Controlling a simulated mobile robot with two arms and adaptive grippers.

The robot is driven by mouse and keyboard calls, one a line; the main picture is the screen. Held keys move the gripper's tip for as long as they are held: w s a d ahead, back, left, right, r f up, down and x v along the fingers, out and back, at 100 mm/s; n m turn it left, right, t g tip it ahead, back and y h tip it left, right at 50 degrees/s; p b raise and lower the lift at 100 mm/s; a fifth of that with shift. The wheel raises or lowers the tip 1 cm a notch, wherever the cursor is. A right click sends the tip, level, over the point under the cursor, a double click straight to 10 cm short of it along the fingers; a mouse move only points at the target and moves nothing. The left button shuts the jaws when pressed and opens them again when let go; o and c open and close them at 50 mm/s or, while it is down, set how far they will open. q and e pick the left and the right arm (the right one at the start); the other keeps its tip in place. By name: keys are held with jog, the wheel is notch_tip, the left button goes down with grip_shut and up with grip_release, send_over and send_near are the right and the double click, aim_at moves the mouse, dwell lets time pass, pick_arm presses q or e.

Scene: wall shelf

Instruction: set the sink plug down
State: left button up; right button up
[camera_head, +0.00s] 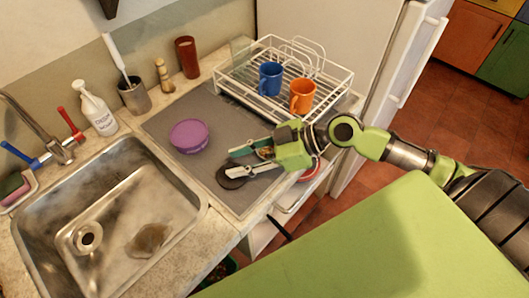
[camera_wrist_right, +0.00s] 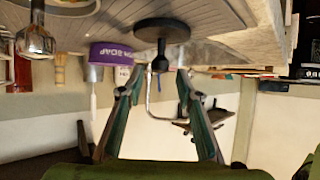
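The sink plug (camera_head: 231,179) is a dark round disc lying flat on the grey ribbed mat (camera_head: 222,127). In the right wrist view, which is upside down, the plug (camera_wrist_right: 162,27) shows its black knob pointing away from the mat. My right gripper (camera_head: 231,162) is open, with its fingers over the plug in the head view. In the right wrist view, the two spread fingertips (camera_wrist_right: 156,73) are on either side of the knob, with gaps between. The gripper looks empty. My left gripper is not in view.
A purple tub (camera_head: 188,137) stands left of the plug. A white dish rack (camera_head: 336,92) with a blue mug (camera_head: 270,79) and an orange mug (camera_head: 302,97) is behind. The metal sink (camera_head: 110,225) is at the left. The counter edge is close on the right.

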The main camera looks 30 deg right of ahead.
jog(key=v, duration=0.9)
jog(key=shift+b, duration=0.45)
